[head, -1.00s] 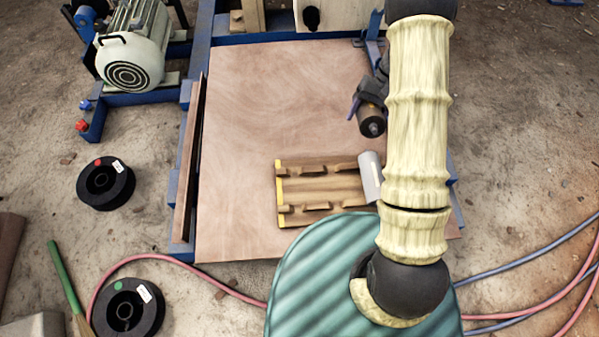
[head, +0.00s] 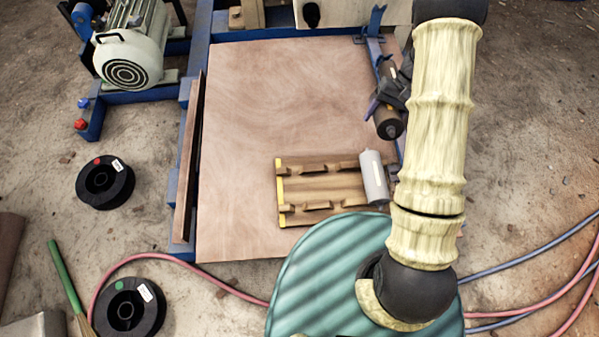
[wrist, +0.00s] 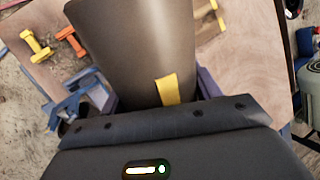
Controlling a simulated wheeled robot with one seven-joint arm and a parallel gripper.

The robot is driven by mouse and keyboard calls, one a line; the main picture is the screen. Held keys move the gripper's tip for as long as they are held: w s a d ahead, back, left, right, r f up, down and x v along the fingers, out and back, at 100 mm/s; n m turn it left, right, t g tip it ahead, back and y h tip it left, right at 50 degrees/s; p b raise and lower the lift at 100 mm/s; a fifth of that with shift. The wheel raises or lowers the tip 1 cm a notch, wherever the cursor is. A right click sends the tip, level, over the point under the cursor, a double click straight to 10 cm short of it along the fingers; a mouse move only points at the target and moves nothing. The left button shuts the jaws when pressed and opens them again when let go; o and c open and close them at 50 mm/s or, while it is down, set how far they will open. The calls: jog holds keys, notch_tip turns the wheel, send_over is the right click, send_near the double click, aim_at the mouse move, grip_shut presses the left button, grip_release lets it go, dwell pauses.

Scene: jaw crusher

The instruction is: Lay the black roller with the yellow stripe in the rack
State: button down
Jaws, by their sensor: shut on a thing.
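My gripper (head: 386,103) is shut on the black roller with the yellow stripe (head: 390,124) and holds it over the right part of the wooden board, behind the rack. In the wrist view the roller (wrist: 140,45) looks dark brown-black, with a yellow stripe near my gripper (wrist: 158,92). The wooden rack (head: 320,186) lies at the board's front, with notched rails and a yellow strip on its left end. A grey roller (head: 374,178) lies across the rack's right end. The roller in my gripper is apart from the rack. My arm hides part of the board's right side.
The wooden board (head: 270,100) is clear left of and behind the rack. A blue frame (head: 377,40) stands at the back right. A motor (head: 130,50) is at the back left. Black spools (head: 105,183) and hoses lie on the ground. Yellow parts (wrist: 35,44) show in the wrist view.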

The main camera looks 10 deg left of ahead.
jog(key=s+a+f+m+t+h, duration=0.1)
jog(key=s+a+f+m+h, duration=0.2)
jog(key=a+m, duration=0.4)
jog(key=s+a+f+m+t+h+b, duration=0.1)
jog(key=s+a+f+m, duration=0.4)
jog(key=m, duration=1)
jog(key=s+a+f+m+t+h+b, duration=0.1)
jog(key=s+a+f+m+h, duration=0.3)
jog(key=a+m, duration=0.5)
jog(key=s+m+t+h, duration=0.1)
jog(key=s+m, duration=0.1)
jog(key=shift+s+a+t+h, duration=0.15)
jog(key=shift+s+t+h, duration=0.15)
jog(key=shift+s+t, duration=0.1)
jog(key=shift+r+p, duration=0.1)
jog(key=shift+p, duration=0.3)
jog(key=shift+f+b, duration=1.65)
jog(key=shift+f, duration=1.35)
jog(key=shift+p, duration=1)
